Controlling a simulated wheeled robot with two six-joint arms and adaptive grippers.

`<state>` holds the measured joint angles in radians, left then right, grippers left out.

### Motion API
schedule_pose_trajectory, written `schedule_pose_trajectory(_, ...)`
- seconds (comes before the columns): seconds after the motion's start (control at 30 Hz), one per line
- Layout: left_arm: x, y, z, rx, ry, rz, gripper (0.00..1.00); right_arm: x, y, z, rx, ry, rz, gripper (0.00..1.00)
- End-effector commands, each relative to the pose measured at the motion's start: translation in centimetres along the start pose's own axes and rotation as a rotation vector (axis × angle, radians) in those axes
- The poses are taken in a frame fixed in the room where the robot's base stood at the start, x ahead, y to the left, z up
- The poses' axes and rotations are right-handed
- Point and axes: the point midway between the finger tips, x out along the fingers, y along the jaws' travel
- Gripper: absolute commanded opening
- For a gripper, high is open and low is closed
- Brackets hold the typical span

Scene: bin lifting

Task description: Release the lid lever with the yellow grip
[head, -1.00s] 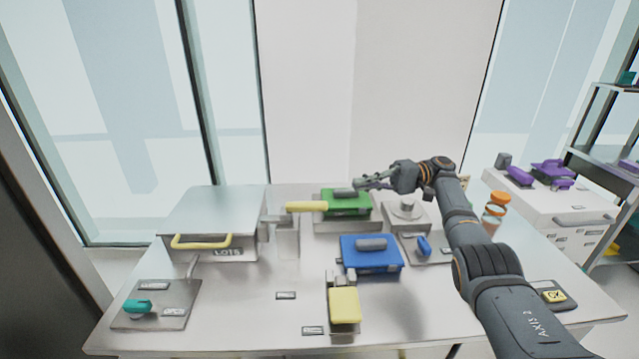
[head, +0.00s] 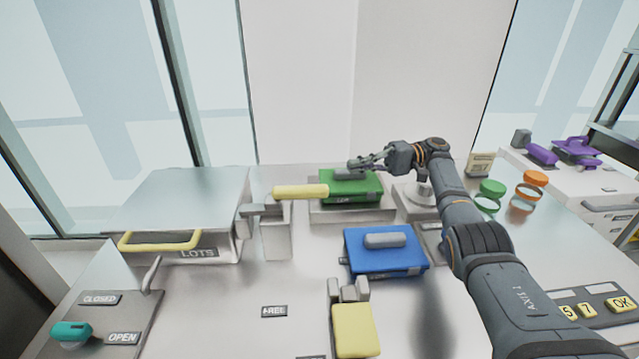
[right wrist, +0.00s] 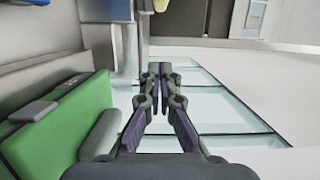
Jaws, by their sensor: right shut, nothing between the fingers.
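The lid lever's yellow grip (head: 300,191) is a horizontal bar on a grey bracket beside the metal bin (head: 190,200) marked LOTS. The bin's lid is down. My right gripper (head: 358,163) is shut and empty, at the back of the green box (head: 349,186), to the right of and beyond the yellow grip. In the right wrist view the shut fingers (right wrist: 160,72) point forward, with the green box (right wrist: 62,130) at lower left. A small yellow piece (right wrist: 160,5), seemingly the grip, is cut off at the top edge. My left gripper is out of view.
A blue box (head: 386,250) and a yellow block (head: 355,330) on a hinged mount stand in front. A teal-handled lever (head: 72,331) sits on a plate marked CLOSED and OPEN. The front middle table is fairly clear.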

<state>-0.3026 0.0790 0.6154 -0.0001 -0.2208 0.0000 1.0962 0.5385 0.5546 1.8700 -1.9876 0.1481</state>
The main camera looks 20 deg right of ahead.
Motion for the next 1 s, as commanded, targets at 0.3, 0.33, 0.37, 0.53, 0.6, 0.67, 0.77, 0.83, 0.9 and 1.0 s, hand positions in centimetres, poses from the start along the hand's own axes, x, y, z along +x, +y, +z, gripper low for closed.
schedule_pose_trajectory(0.3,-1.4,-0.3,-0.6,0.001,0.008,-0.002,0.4,2.7,-0.2,0.1,0.0,-0.004,0.001,0.0)
schedule_pose_trajectory(0.33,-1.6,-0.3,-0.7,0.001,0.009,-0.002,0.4,3.3,-0.2,0.1,0.001,-0.004,0.002,0.0)
schedule_pose_trajectory(0.37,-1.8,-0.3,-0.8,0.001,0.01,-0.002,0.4,4.0,-0.2,0.0,0.0,-0.003,0.002,0.0)
schedule_pose_trajectory(0.53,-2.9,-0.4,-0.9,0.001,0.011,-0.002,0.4,7.8,-0.3,0.1,0.0,-0.004,-0.001,0.0)
schedule_pose_trajectory(0.6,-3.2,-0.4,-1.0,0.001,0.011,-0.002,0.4,9.3,-0.3,0.1,0.001,-0.004,-0.001,0.0)
schedule_pose_trajectory(0.67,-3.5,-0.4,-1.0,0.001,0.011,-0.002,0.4,10.4,-0.3,0.2,0.001,-0.003,-0.001,0.0)
schedule_pose_trajectory(0.77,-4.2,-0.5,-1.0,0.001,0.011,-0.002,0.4,10.4,-0.2,1.7,0.001,0.0,0.002,0.0)
schedule_pose_trajectory(0.83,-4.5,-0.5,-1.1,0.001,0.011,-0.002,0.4,10.6,-0.1,2.5,0.001,0.0,0.003,0.0)
schedule_pose_trajectory(0.9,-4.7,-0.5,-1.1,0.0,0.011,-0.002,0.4,10.8,-0.1,3.1,0.0,0.001,0.002,0.0)
schedule_pose_trajectory(1.0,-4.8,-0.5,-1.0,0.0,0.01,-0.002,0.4,10.9,-0.1,3.7,0.001,0.001,0.001,0.0)
